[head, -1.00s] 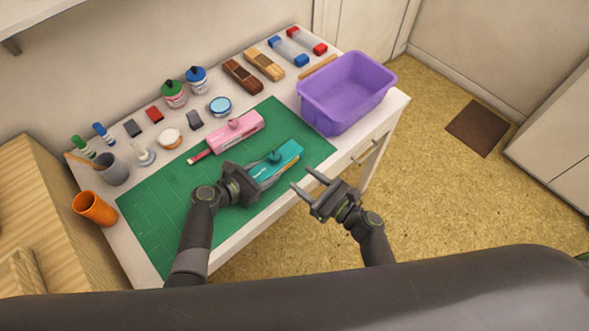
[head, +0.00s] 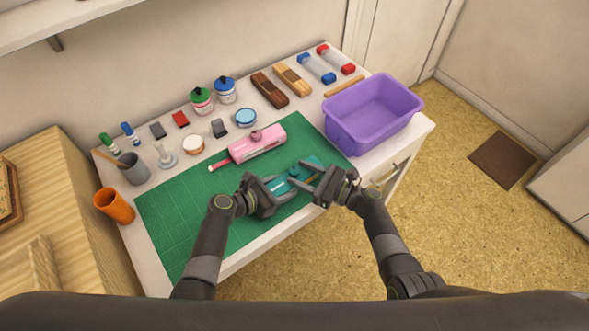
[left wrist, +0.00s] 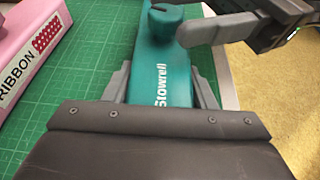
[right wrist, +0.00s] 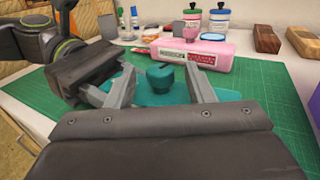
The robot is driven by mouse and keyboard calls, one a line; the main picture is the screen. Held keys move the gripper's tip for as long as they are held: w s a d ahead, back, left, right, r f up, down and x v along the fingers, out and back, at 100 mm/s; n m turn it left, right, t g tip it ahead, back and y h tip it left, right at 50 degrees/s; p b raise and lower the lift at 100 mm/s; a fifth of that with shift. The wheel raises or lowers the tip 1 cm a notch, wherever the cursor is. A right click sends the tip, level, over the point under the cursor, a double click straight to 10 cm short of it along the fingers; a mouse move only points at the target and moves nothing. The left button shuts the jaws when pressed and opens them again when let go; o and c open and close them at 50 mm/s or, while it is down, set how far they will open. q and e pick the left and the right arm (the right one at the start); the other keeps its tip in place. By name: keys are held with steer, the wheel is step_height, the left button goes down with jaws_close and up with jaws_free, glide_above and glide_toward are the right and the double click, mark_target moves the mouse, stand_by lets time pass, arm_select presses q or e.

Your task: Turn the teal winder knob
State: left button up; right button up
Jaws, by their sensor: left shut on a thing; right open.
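The teal device (head: 305,171) lies on the green cutting mat near the table's front edge. Its side lettering shows in the left wrist view (left wrist: 160,75). My left gripper (head: 283,188) is shut on its body, one finger on each side. The teal winder knob (right wrist: 160,76) stands up from its top and also shows in the left wrist view (left wrist: 166,14). My right gripper (right wrist: 162,85) is open, with its fingers on either side of the knob; I cannot tell whether they touch it. In the head view the right gripper (head: 316,183) partly hides the device.
A pink ribbon device (head: 257,145) lies just behind on the green mat (head: 180,220). A purple bin (head: 370,112) stands at the right. Bottles, erasers and wooden blocks line the back. The mat's left part is clear.

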steer(key=shift+x, duration=1.35)
steer(key=shift+c, duration=0.2)
steer(key=c, duration=0.9)
steer(key=shift+s+f+m+t+h, duration=0.1)
steer(key=shift+m+t+h, duration=0.9)
steer(key=shift+t, duration=0.5)
steer(key=shift+m+t+h, duration=1.4)
steer(key=o, duration=0.9)
steer(key=shift+o, duration=0.2)
steer(key=shift+d, duration=0.1)
steer(key=v, duration=1.1)
steer(key=shift+s+d, duration=0.25)
steer(key=shift+s, duration=0.05)
